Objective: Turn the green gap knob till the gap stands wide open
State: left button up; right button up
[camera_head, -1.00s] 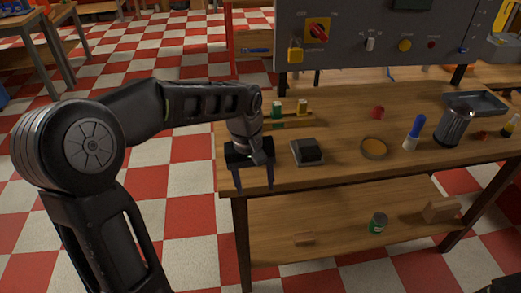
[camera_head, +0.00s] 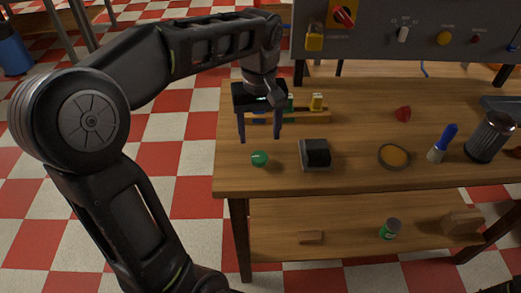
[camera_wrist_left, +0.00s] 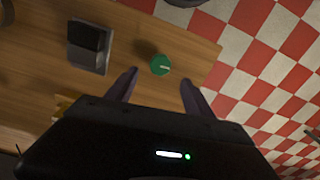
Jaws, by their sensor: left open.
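The green gap knob (camera_head: 259,158) is a small round knob near the left front edge of the wooden workbench. In the left wrist view the green knob (camera_wrist_left: 160,65) shows a short pale mark on its top and lies just beyond the two fingertips, between their lines. My left gripper (camera_head: 261,140) is open and empty, pointing down, above and slightly behind the knob; it does not visibly touch it. The left gripper also shows in the left wrist view (camera_wrist_left: 159,76). I cannot make out the gap itself. My right gripper is not in view.
A dark block on a grey base (camera_head: 316,154) stands close right of the knob. A rack with yellow and green pieces (camera_head: 317,103) is behind the gripper. A control panel (camera_head: 380,30) rises behind.

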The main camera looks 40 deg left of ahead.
aim_at(259, 156)
pick_arm(q)
notch_tip(259, 156, down, 7)
jog(key=shift+f, duration=0.2)
jog(key=shift+c, duration=0.4)
grip_shut()
dwell(0.4)
